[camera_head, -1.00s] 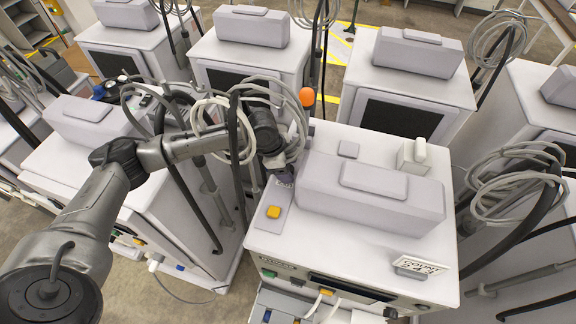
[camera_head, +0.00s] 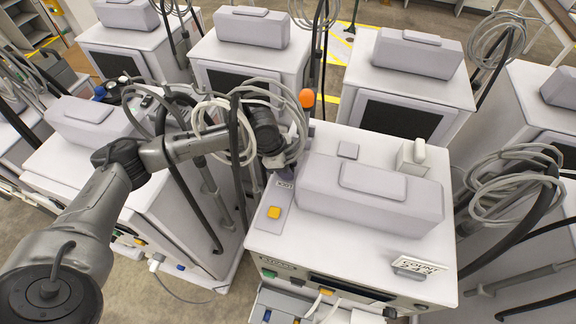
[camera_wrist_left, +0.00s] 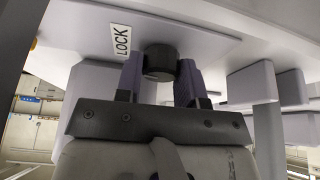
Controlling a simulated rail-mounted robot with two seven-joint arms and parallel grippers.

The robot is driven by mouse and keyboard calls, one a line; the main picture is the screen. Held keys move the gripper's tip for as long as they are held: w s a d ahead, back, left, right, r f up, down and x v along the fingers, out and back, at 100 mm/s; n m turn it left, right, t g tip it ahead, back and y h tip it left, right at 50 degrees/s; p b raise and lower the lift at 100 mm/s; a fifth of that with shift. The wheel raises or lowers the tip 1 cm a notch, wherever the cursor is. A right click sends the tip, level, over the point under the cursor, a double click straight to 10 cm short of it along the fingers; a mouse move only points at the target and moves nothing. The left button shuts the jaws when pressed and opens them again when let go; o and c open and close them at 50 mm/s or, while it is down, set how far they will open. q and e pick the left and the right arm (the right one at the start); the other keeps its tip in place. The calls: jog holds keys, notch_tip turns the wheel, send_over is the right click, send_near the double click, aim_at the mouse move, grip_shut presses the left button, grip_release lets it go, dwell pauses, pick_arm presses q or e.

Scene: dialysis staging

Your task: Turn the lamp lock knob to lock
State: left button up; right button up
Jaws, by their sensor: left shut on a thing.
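The lamp lock knob (camera_wrist_left: 159,62) is a dark round knob on a pale panel in the left wrist view. A white label reading LOCK (camera_wrist_left: 121,41) is beside it. My left gripper (camera_wrist_left: 160,80) has its two purple-grey fingers on either side of the knob and is shut on it. In the head view my left gripper (camera_head: 279,164) is at the back left corner of the middle machine's top (camera_head: 262,242), by a small label (camera_head: 284,184). The knob is hidden there behind the gripper and hoses. My right gripper does not show.
Coiled grey hoses (camera_head: 290,130) and an orange ball (camera_head: 307,98) are close to my left wrist. A grey box-shaped unit (camera_head: 370,190), a yellow button (camera_head: 274,212) and a small sign (camera_head: 418,266) are on the same machine top. Other machines stand close around.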

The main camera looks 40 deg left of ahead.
pick_arm(q)
jog(key=shift+r+m+p, duration=0.2)
jog(key=shift+m+p, duration=0.3)
jog(key=shift+m, duration=0.2)
jog(key=m+g+p, duration=0.1)
jog(key=m, duration=0.1)
jog(key=shift+m+g+h, duration=0.3)
jog(key=shift+m+h, duration=0.1)
jog(key=shift+w+f+m+g, duration=0.1)
jog(key=shift+m+g, duration=0.2)
jog(key=shift+m, duration=0.6)
jog(key=m+g, duration=0.1)
jog(key=m, duration=0.2)
jog(key=shift+m+g, duration=0.5)
jog(key=shift+m, duration=0.4)
jog(key=shift+m+y, duration=0.3)
jog(key=o, duration=0.9)
jog(key=shift+f, duration=0.1)
